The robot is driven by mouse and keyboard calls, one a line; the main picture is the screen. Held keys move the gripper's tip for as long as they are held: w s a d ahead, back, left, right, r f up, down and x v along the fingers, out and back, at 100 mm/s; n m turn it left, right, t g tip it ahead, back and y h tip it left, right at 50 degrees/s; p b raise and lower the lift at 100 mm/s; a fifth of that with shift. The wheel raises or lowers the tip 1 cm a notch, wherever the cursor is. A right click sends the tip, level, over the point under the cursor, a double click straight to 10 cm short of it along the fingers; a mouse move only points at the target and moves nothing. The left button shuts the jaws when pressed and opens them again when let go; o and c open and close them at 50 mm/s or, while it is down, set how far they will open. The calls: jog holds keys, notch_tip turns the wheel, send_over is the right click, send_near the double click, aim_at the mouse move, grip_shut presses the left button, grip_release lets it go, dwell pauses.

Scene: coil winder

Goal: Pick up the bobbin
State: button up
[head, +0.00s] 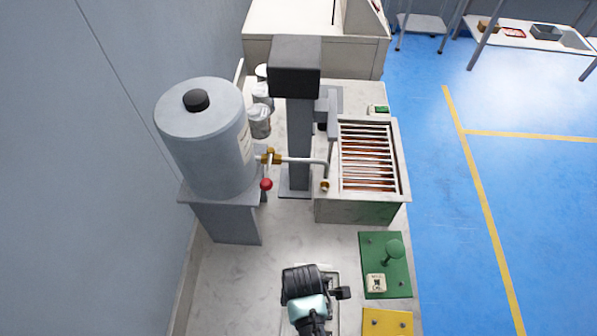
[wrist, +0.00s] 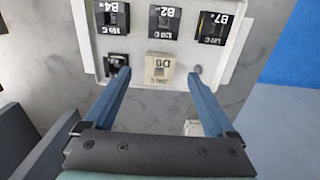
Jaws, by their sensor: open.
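Which piece the task means by the bobbin is not certain. In the wrist view a white tray (wrist: 232,52) holds small square labelled pieces. A cream-white piece (wrist: 160,72) lies between my fingertips, with a black piece (wrist: 116,62) at its left. My gripper (wrist: 159,72) is open, one finger on each side of the cream piece; I cannot tell whether they touch it. In the head view my gripper (head: 316,284) is over the bench and hides most of the tray. Another cream labelled piece (head: 376,283) sits on a green plate (head: 372,252).
Black labelled pieces (wrist: 166,22) fill the tray's other row. A slatted box (head: 362,210), a dark post (head: 299,140) and a grey tank (head: 205,150) stand farther back.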

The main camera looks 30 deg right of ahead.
jog(key=shift+w+a+f, duration=0.1)
jog(key=shift+f, duration=1.9)
grip_shut()
jog(key=shift+r, duration=0.1)
notch_tip(320, 180, up, 10)
